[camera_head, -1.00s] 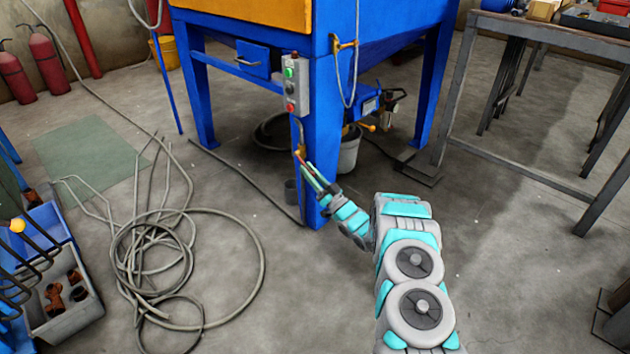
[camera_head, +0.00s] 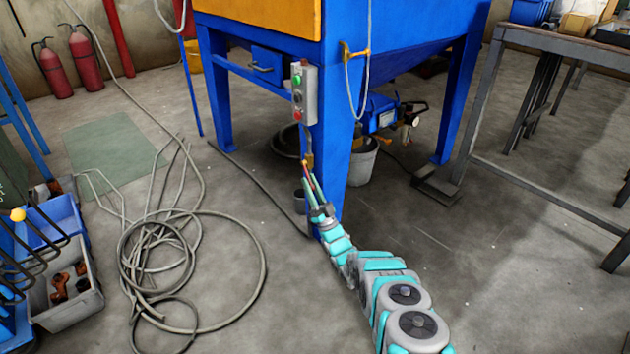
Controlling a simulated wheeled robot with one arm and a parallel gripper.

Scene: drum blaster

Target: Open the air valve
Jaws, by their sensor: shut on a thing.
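The air valve (camera_head: 308,158) is a small brass-coloured fitting on the front blue leg of the blaster cabinet, below the button box. My gripper (camera_head: 308,174) reaches up to it from below, with its slim teal and reddish fingers close together at the valve. It is shut on the valve's handle, which the fingertips largely hide. The handle's exact angle is too small to tell.
The blue cabinet (camera_head: 400,32) stands behind my gripper, with a grey button box (camera_head: 304,92) on its leg. A grey bucket (camera_head: 362,162) stands under it. Coiled hose (camera_head: 262,262) lies on the floor at left. A metal table (camera_head: 560,50) stands at right.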

